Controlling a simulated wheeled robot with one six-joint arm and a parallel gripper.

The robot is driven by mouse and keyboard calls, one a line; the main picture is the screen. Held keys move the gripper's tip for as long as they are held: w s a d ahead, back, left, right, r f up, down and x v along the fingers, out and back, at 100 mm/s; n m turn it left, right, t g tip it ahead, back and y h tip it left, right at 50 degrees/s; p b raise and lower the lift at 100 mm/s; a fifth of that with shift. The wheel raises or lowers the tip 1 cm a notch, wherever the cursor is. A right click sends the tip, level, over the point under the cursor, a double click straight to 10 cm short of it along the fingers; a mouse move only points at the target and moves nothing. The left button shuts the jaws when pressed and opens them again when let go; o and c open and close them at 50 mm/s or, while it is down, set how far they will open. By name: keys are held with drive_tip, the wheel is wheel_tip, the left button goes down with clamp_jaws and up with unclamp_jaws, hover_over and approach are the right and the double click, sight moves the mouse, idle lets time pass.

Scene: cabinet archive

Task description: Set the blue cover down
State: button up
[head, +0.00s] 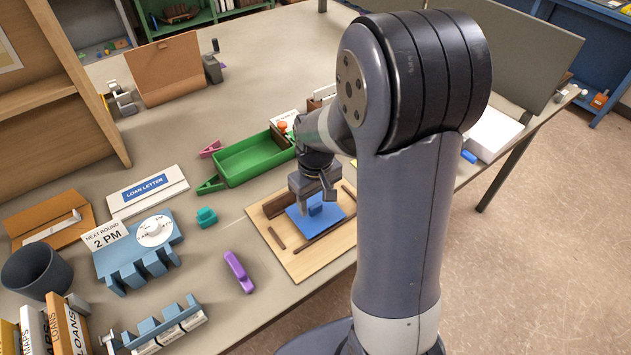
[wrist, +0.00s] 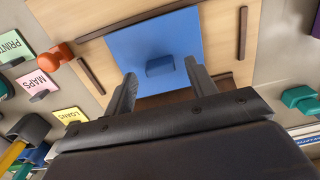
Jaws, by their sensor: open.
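The blue cover (head: 330,219) is a flat blue plate with a small block-shaped handle on top. It lies on a light wooden board (head: 285,258) between dark wooden strips. It also shows in the wrist view (wrist: 148,35), with its handle (wrist: 160,65) near the middle. My gripper (head: 315,203) is just above the cover, pointing down. In the wrist view my gripper's two fingers (wrist: 160,85) are spread apart, one on each side of the handle, with gaps between. What lies under the cover is hidden.
A green tray (head: 250,160) stands behind the board. A purple stapler-like object (head: 238,272) and a teal piece (head: 206,217) lie to the left. A blue dial stand (head: 135,250) and a dark cup (head: 33,270) are further left. Bare table surrounds the teal piece.

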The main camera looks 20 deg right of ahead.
sight(316, 206)
wheel_tip(316, 206, up, 11)
drive_tip(key=shift+r, duration=0.15)
drive_tip(key=shift+o, duration=0.6)
